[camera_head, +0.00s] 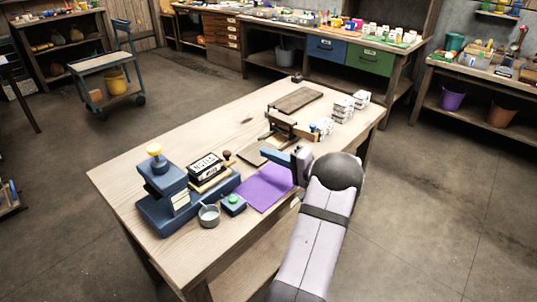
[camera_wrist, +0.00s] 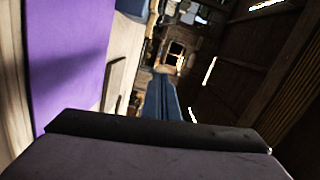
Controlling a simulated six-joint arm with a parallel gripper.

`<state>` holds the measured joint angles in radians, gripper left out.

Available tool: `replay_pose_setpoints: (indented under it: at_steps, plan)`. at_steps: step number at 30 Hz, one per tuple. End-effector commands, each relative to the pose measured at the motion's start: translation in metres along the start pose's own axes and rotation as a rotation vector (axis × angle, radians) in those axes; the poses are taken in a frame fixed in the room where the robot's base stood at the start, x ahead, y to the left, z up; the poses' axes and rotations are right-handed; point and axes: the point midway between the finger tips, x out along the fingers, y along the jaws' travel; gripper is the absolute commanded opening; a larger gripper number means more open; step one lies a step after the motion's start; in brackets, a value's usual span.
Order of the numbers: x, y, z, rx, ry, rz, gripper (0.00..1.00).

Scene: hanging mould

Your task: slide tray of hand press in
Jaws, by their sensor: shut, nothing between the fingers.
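The blue hand press (camera_head: 160,190) with a yellow knob on top stands at the left end of the wooden table. In the wrist view the shut fingers (camera_wrist: 161,85) show beside the purple mat. The press is not clearly visible there.
A purple mat (camera_head: 265,188) lies below my gripper. A grey cup (camera_head: 209,215) and a small blue box with a green button (camera_head: 233,204) stand in front of the tray. Behind are a dark stand (camera_head: 281,124), white boxes (camera_head: 342,108) and a wooden board (camera_head: 297,99).

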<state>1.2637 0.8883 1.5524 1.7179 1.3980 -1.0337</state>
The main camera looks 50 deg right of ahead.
Motion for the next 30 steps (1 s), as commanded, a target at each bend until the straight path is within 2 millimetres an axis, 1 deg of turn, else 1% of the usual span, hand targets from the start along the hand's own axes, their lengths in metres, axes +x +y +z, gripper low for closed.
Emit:
replay_pose_setpoints:
  at_steps: [1,13,15,21,25,30]
  plan:
    - [0.009,-0.002,0.001,-0.001,-0.004,-0.001,0.0]
    - [0.081,-0.002,0.002,-0.001,-0.005,-0.001,0.0]
    - [0.081,-0.003,0.011,0.003,-0.003,0.001,0.0]
    - [0.085,-0.002,0.031,0.002,-0.003,0.0,0.0]
    - [0.086,-0.001,0.037,0.001,-0.002,0.0,0.0]
    - [0.087,-0.001,0.04,0.0,-0.002,0.0,0.0]
